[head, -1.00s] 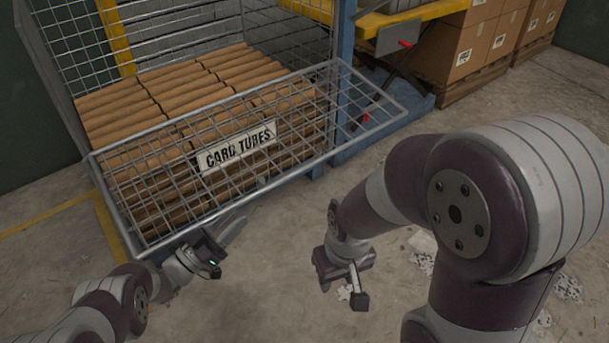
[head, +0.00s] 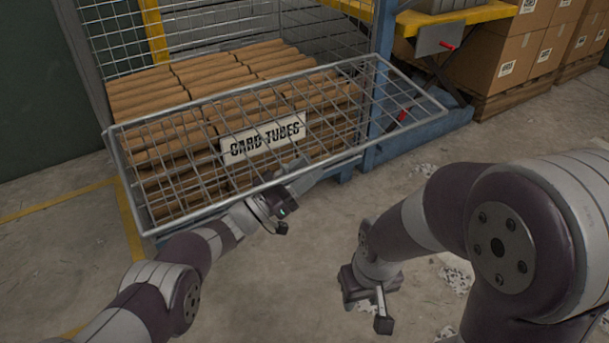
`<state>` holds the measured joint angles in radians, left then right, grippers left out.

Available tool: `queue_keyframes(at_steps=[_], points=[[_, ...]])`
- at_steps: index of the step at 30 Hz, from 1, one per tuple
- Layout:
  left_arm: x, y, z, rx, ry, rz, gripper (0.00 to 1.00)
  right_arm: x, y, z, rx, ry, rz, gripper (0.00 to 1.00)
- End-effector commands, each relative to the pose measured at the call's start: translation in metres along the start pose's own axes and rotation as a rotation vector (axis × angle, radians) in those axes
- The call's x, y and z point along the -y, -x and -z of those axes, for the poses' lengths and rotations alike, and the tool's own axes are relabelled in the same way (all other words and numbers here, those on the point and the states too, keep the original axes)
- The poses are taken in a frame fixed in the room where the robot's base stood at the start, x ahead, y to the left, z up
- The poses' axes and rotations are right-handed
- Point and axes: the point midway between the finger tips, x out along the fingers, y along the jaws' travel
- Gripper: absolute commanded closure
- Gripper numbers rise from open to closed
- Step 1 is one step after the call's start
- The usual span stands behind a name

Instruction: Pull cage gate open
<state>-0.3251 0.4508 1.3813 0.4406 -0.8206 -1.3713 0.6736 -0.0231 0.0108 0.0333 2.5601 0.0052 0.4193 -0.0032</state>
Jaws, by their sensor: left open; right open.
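The cage gate (head: 222,202) is a grey wire-mesh panel in a tubular frame, across the cage front in the head view. It bears a white "CARD TUBES" sign (head: 262,138), and its right end reaches past the blue post. I cannot tell whether it is latched. My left gripper (head: 297,203) is open at the gate's lower rail, below and right of the sign. It overlaps the rail in view; whether it touches is unclear. My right gripper (head: 367,312) is open and empty above the floor, right of and apart from the gate.
Stacked brown card tubes (head: 215,68) fill the cage behind the mesh. A blue post (head: 383,45) stands at the cage's right. A yellow lift table (head: 455,15) and cardboard boxes (head: 508,62) are at back right. Concrete floor in front is open, with paper scraps.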

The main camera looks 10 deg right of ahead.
Motion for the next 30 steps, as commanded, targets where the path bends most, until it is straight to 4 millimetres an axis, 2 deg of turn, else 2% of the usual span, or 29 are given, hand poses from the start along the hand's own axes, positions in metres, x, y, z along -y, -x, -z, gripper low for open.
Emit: queue_keyframes(at_steps=[3,5,7,12,14,17,24,27,30], points=[[0.000,0.000,0.001,0.000,0.000,0.000,0.60,0.000,0.001,0.000,0.000,0.000,0.000,0.57],[0.000,0.000,0.001,0.000,0.000,0.000,0.76,0.000,0.001,0.000,0.000,0.000,0.000,0.57],[0.000,0.000,0.001,0.000,-0.001,0.000,0.99,0.000,0.001,0.000,0.000,0.000,0.000,0.57],[0.000,0.000,0.001,0.000,0.000,0.000,1.00,0.000,0.002,0.000,0.000,0.000,0.000,0.57],[-0.001,-0.002,0.006,0.000,0.007,0.002,1.00,0.000,0.008,0.001,0.000,0.000,0.000,0.57],[-0.004,-0.009,0.022,-0.001,0.040,0.015,1.00,0.000,0.033,0.004,0.000,0.000,0.000,0.57],[-0.013,-0.028,0.067,0.000,0.192,0.078,1.00,0.000,0.108,0.013,-0.001,0.000,0.000,0.57],[-0.014,-0.033,0.081,-0.002,0.250,0.102,1.00,0.000,0.130,0.016,-0.001,0.000,0.000,0.57],[-0.015,-0.036,0.088,-0.002,0.296,0.121,1.00,0.000,0.143,0.017,0.000,0.000,0.000,0.57]])
